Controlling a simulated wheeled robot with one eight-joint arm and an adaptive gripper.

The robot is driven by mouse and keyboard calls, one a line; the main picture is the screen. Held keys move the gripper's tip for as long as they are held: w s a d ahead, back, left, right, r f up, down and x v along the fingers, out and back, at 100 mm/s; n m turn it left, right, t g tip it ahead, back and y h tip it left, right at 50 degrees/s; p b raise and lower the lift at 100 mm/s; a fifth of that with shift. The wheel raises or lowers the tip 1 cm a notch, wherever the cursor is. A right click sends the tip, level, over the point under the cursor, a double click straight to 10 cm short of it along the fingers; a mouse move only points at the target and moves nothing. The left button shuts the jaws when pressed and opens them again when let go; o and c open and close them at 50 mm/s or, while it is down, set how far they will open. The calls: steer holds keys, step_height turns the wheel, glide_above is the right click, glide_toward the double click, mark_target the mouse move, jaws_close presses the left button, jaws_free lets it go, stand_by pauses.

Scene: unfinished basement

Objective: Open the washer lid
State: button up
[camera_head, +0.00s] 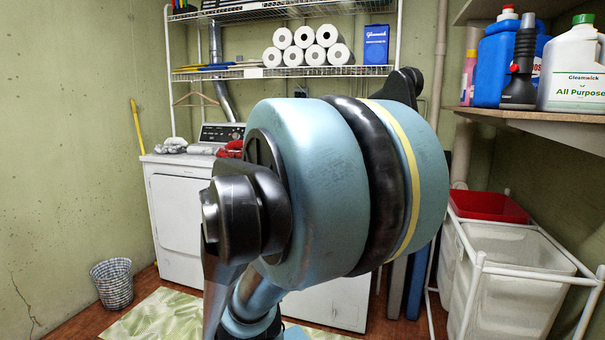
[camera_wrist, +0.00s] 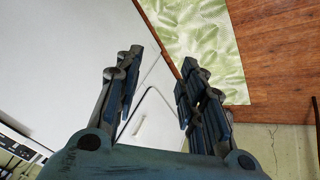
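Two white appliance bodies show in the head view. The left one (camera_head: 178,210) has a door outline on its front, and a dark control panel (camera_head: 222,133) stands at the back. A second white front (camera_head: 335,305) shows low behind my arm. My arm hides most of it, including any lid, and I cannot tell for sure which is the washer. In the wrist view, a broad white appliance surface (camera_wrist: 70,50) lies beyond my gripper (camera_wrist: 162,58). My gripper is open, its fingers apart with nothing between them. I cannot tell whether it touches the surface. It is hidden in the head view.
Cloths (camera_head: 172,146) and a red item (camera_head: 232,149) lie on top. A wire shelf (camera_head: 270,72) with paper rolls hangs above. A bottle shelf (camera_head: 545,125) and hamper (camera_head: 515,275) stand right. A basket (camera_head: 112,283) and green rug (camera_head: 160,318) are at left.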

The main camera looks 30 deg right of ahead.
steer(key=w+d+r+n+t+h, duration=0.1)
steer(key=w+d+r+h, duration=0.3)
steer(key=d, duration=0.3)
steer(key=w+d+r+n+t+h, duration=0.1)
steer(key=w+d+r+t, duration=0.1)
steer(key=w+d+r, duration=0.35)
steer(key=w+d+r+t+h, duration=0.1)
steer(key=w+d+r+h, duration=0.15)
steer(key=w+d, duration=0.4)
steer(key=w+d+n+t+h, duration=0.1)
steer(key=w+d+n, duration=0.2)
steer(key=w+d, duration=0.5)
steer(key=w+d+r+n+t+h, duration=0.1)
steer(key=w+d+n+t, duration=0.1)
steer(key=w+d, duration=0.7)
steer(key=d+n, duration=0.1)
steer(key=d, duration=0.5)
steer(key=shift+r, duration=0.15)
steer(key=shift+w, duration=0.1)
steer(key=shift+a+r, duration=0.1)
jaws_close()
